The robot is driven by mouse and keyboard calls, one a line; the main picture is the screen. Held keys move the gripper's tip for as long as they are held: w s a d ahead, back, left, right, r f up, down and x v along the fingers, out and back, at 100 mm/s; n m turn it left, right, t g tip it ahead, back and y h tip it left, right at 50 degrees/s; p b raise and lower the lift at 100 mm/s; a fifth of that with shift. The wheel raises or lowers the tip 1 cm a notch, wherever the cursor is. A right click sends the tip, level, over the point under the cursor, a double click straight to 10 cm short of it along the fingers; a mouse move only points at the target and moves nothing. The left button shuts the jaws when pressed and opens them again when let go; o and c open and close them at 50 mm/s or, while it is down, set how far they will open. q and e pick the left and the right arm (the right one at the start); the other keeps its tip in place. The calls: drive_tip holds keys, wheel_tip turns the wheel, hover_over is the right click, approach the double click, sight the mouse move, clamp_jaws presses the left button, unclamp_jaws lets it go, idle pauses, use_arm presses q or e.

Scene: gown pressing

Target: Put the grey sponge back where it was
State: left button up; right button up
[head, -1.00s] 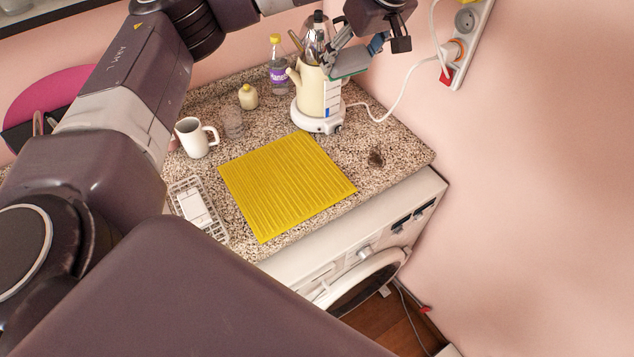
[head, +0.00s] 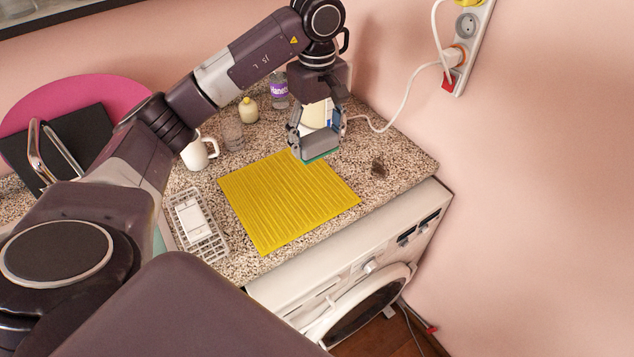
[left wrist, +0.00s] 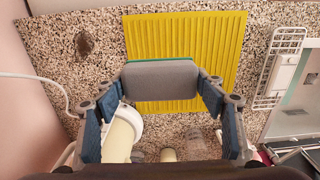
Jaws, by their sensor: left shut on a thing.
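The grey sponge (left wrist: 160,80) with a green layer is held between the fingertips of my left gripper (left wrist: 162,88) in the left wrist view. In the head view my left gripper (head: 318,142) hangs over the back right corner of the yellow ribbed mat (head: 285,200), and the sponge's green edge (head: 322,156) shows below the fingers. The sponge appears above the mat; I cannot tell the exact gap. The mat also shows in the left wrist view (left wrist: 215,50). My right gripper is not in view.
A cream kettle (left wrist: 122,135) stands close to the gripper, mostly hidden in the head view. A white mug (head: 195,153), glass (head: 233,134), yellow-topped jar (head: 249,110) and bottle (head: 280,90) stand behind the mat. A white rack (head: 197,225) lies left, a brown lump (head: 379,168) right.

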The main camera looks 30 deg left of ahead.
use_arm(q)
wheel_tip(320, 180, down, 10)
drive_tip(key=shift+r+p, duration=0.1)
drive_tip(key=shift+p, duration=0.3)
wheel_tip(320, 180, down, 3)
drive_tip(key=shift+s+f+p, duration=0.1)
drive_tip(key=shift+f+p, duration=0.1)
drive_tip(key=shift+p, duration=0.35)
drive_tip(key=shift+f, duration=0.3)
drive_tip(key=shift+f, duration=0.1)
drive_tip(key=o, duration=1.3)
drive_tip(key=shift+o, duration=0.2)
